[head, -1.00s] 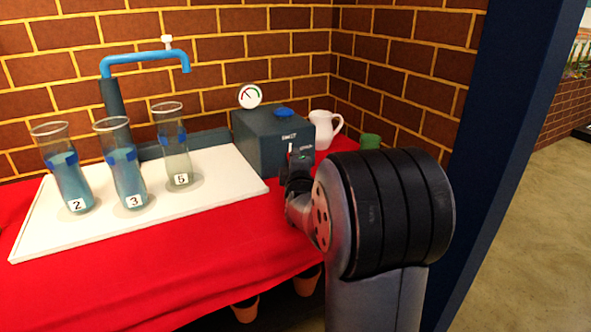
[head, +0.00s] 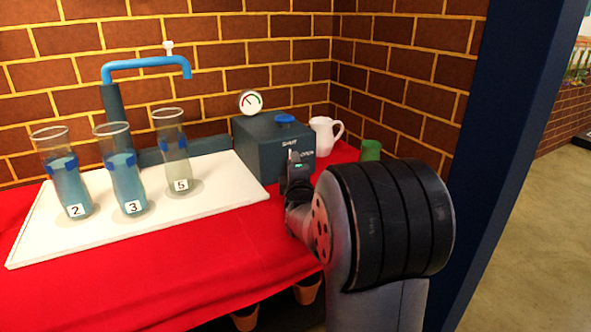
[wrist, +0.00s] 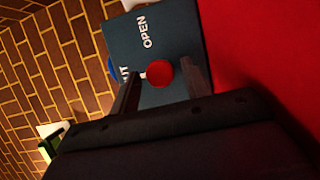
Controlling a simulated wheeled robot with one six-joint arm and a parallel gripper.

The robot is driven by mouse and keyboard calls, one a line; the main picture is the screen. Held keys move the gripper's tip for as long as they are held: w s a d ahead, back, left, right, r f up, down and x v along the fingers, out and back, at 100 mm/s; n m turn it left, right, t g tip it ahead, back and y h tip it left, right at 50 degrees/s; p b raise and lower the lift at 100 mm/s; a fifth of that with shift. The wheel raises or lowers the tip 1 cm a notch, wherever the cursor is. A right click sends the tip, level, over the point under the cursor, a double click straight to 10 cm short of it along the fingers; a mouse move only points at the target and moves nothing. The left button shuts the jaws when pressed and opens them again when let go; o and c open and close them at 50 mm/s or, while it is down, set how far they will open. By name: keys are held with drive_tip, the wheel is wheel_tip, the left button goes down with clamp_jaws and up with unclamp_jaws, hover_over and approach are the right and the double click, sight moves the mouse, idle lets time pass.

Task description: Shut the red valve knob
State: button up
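The red valve knob (wrist: 159,73) is round and sits on the front of a dark teal box (wrist: 181,40) marked OPEN and SHUT. In the wrist view the knob lies between my gripper's (wrist: 160,78) two fingers, with a gap showing on each side. The fingers are apart and I see no clear contact. In the head view my gripper (head: 298,165) is in front of the same box (head: 255,150) and hides the red knob.
A gauge (head: 250,102) and a blue cap (head: 285,119) are on the box. A white pitcher (head: 322,135) and green cup (head: 371,150) stand to its right. A white tray (head: 110,228) with numbered glass tubes and a blue pipe (head: 145,61) are left. The red cloth's front is clear.

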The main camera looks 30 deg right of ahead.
drive_tip(key=shift+o, duration=0.2)
drive_tip(key=shift+s, duration=0.1)
drive_tip(key=p+v, duration=0.2)
drive_tip(key=v, duration=0.8)
drive_tip(key=shift+s, duration=0.3)
drive_tip(key=b+x, duration=0.2)
drive_tip(key=x, duration=0.9)
drive_tip(key=shift+a, duration=0.1)
drive_tip(key=shift+s, duration=0.1)
